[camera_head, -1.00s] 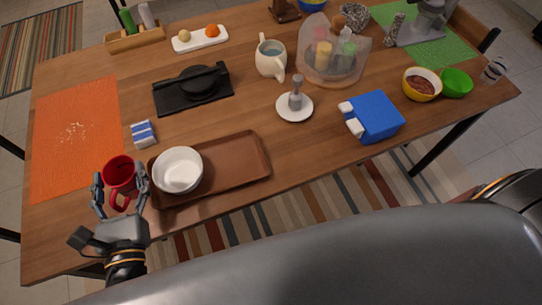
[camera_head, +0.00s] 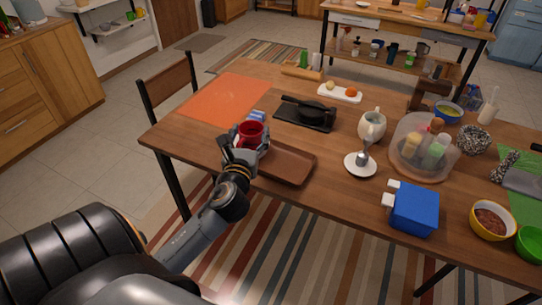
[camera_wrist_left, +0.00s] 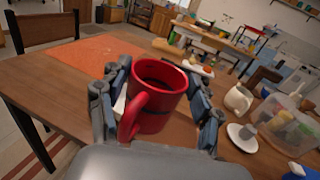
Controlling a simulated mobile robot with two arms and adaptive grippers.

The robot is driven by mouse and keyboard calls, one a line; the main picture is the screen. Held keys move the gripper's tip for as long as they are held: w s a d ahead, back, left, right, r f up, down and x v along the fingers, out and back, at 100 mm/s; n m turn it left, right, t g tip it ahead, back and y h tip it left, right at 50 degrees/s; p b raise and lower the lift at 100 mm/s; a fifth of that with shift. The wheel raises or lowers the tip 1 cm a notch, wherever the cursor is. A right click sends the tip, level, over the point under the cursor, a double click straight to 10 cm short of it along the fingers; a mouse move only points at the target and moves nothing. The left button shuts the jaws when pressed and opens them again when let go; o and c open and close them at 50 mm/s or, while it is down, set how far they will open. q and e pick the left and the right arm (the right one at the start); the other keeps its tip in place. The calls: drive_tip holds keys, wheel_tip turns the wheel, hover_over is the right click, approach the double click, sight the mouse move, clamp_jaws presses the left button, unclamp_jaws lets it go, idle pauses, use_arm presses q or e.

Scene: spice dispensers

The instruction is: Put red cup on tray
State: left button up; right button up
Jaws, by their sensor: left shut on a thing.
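The red cup (camera_head: 251,131) is upright between the fingers of my left gripper (camera_head: 249,138), which is shut on it. In the left wrist view the cup (camera_wrist_left: 157,98) sits between the two fingers, its handle turned toward the camera. The brown tray (camera_head: 291,164) lies at the table's near edge. The cup and gripper overlap its left end in the head view. I cannot tell whether the cup touches the tray or is held above it. The white bowl on the tray is not clearly seen now. My right gripper is not in view.
An orange mat (camera_head: 228,97) lies at left, with a blue-and-white packet (camera_head: 257,116) near the cup. A black pan on a board (camera_head: 306,113) is behind the tray. A white saucer (camera_head: 360,166) and blue box (camera_head: 412,208) stand to the right. The tray's right part looks bare.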

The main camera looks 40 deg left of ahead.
use_arm(q)
drive_tip(key=shift+w+a+f+y, duration=0.3)
drive_tip(key=shift+w+a, duration=0.1)
drive_tip(key=shift+w, duration=0.35)
drive_tip(key=w+d+f+b, duration=0.1)
drive_tip(key=w+d+f, duration=0.1)
drive_tip(key=w+f, duration=0.1)
drive_tip(key=w+d+f+b, duration=0.2)
drive_tip(key=w+d+f, duration=0.1)
drive_tip(key=w+f, duration=0.1)
drive_tip(key=w+d+f+b, duration=0.2)
drive_tip(key=w+f, duration=0.1)
drive_tip(key=f, duration=0.2)
drive_tip(key=shift+w+d, duration=0.15)
drive_tip(key=shift+d, duration=0.05)
drive_tip(key=shift+f, duration=0.1)
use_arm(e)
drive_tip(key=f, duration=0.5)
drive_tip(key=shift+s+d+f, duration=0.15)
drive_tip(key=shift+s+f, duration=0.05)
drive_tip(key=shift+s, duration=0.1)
